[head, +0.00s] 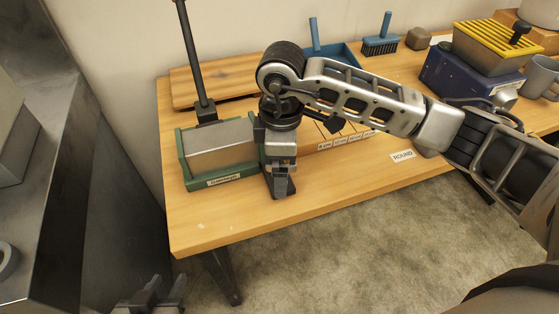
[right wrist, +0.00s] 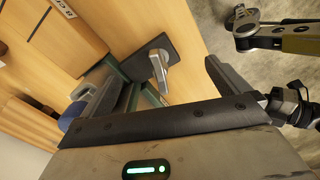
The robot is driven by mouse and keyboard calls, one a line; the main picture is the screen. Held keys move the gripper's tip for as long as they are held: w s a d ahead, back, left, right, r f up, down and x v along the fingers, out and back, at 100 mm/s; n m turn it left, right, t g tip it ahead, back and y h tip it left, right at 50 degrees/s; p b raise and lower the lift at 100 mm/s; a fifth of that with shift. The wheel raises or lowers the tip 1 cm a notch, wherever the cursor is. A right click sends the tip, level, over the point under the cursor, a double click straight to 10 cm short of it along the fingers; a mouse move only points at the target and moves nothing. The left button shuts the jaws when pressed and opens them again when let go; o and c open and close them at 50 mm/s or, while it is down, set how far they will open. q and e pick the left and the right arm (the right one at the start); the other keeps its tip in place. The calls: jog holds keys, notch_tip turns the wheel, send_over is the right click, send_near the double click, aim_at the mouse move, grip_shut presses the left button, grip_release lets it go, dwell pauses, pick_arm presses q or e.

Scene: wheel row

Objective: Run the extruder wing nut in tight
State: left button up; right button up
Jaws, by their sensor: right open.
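The extruder (head: 220,145) is a silver block in a green frame with a label on its front and a tall black lever. It stands at the table's left end. In the right wrist view a silver wing-like piece, apparently the wing nut (right wrist: 160,70), sits on a dark plate between my right fingers. I cannot tell whether a finger touches it. My right gripper (head: 281,186) is open, pointing down at the extruder's right end, and hides the nut in the head view. My left gripper (head: 152,292) is low at the bottom left, off the table, its dark fingers apart and empty.
Behind my right arm are a blue tray (head: 345,54), a blue brush (head: 381,46) and a wooden board (head: 182,87). A blue box with a yellow slatted top (head: 495,45) and a grey mug (head: 541,78) stand at the right.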

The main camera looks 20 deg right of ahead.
notch_tip(320, 180, up, 7)
jog(key=p, duration=0.5)
jog(key=shift+p, duration=0.4)
dwell(0.4)
